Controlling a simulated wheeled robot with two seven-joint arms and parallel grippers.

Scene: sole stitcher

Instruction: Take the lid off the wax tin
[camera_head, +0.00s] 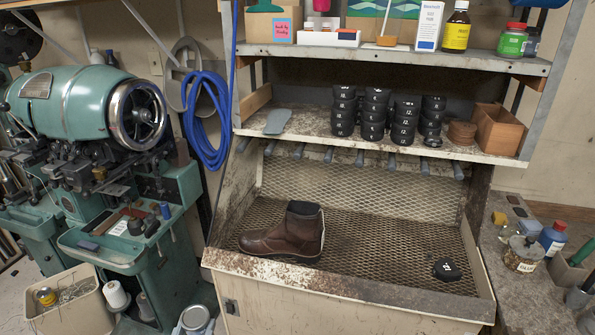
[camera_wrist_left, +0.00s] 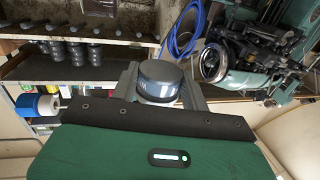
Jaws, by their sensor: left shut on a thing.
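My left gripper (camera_wrist_left: 160,92) is shut on a round tin (camera_wrist_left: 160,72) with a dark blue-grey flat end and a paler side band. The tin sits between the two grey fingers. In the head view the tin (camera_head: 194,317) shows small at the bottom edge, left of the bench, with the arm mostly out of frame. I cannot tell whether the fingers hold the tin's body or its lid, and no seam between them is clear. My right gripper is in neither view.
A brown boot (camera_head: 285,235) stands on the mesh bench. A black disc (camera_head: 446,269) lies at its right. A teal machine (camera_head: 85,105) stands left, with a bin (camera_head: 72,300) below. The middle of the mesh is clear.

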